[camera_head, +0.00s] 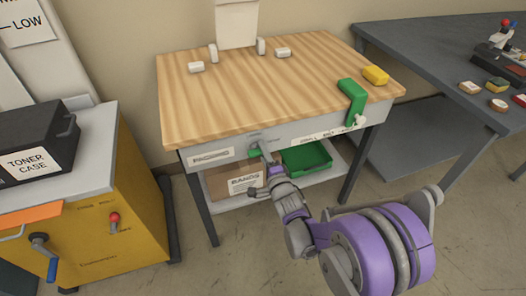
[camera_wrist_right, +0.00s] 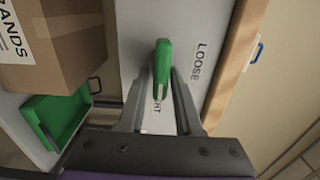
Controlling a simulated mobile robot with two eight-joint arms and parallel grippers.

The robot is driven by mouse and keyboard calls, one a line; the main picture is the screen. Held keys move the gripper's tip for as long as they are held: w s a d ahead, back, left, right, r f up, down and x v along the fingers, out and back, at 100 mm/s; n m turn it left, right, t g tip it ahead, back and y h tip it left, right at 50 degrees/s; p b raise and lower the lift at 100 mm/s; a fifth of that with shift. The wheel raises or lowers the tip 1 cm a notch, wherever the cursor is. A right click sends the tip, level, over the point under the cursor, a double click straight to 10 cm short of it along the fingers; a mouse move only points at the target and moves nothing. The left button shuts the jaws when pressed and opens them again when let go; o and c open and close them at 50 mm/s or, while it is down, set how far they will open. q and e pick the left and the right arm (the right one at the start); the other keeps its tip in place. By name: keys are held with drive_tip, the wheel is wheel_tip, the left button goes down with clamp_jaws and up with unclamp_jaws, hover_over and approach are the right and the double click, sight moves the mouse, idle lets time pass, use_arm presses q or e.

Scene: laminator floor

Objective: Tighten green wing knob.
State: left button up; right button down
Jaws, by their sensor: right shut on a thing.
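The green wing knob (camera_head: 254,153) is on the grey front panel of the wood-topped table, mostly hidden by my gripper in the head view. In the right wrist view the knob (camera_wrist_right: 162,68) stands upright in the picture between my fingers. My right gripper (camera_head: 266,160) is shut on it, with its fingers (camera_wrist_right: 163,95) on either side. A "LOOSE" label (camera_wrist_right: 198,63) is on the panel to the right of the knob. A second label (camera_wrist_right: 157,103), ending in "HT", is partly hidden below the knob. My left gripper is not in view.
Under the wooden tabletop (camera_head: 250,90), a cardboard box (camera_head: 222,184) and a green tray (camera_head: 306,158) sit on the lower shelf. A green bracket-shaped part (camera_head: 353,95) and a yellow block (camera_head: 376,75) are at the top's right edge. A yellow cabinet (camera_head: 105,240) stands at left.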

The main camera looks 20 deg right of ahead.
drive_tip(key=c, duration=0.8)
unclamp_jaws()
drive_tip(key=shift+s, duration=0.1)
drive_tip(key=s, duration=1)
drive_tip(key=shift+s+d+p, duration=0.15)
drive_tip(key=shift+s+p, duration=0.2)
drive_tip(key=shift+p, duration=0.1)
